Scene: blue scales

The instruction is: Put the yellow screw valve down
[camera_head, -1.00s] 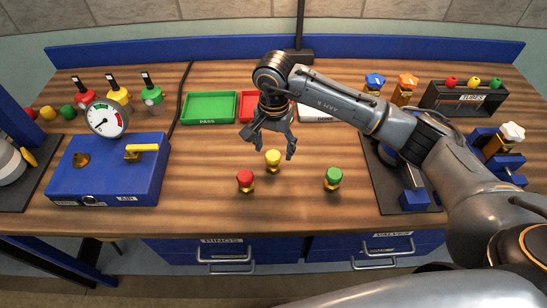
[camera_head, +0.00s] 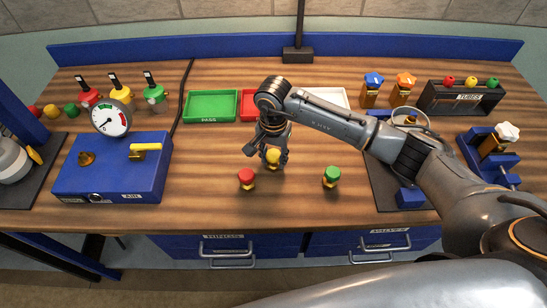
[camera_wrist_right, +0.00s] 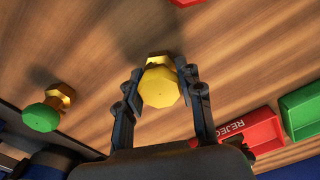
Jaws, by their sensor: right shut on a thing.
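The yellow screw valve (camera_head: 273,155) stands on the wooden bench, between and slightly behind a red-topped valve (camera_head: 246,178) and a green-topped valve (camera_head: 331,176). My right gripper (camera_head: 272,158) is shut on the yellow valve from above. In the right wrist view the yellow valve (camera_wrist_right: 159,87) sits between the two fingers (camera_wrist_right: 163,92), its brass foot showing just beyond the knob. Whether its base bears fully on the bench I cannot tell. My left gripper is not in view.
A green PASS tray (camera_head: 211,106), a red tray and a white tray stand behind the gripper. A blue box with a gauge (camera_head: 113,170) is at left, a dark mat (camera_head: 384,190) at right. The bench front between red and green valves is clear.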

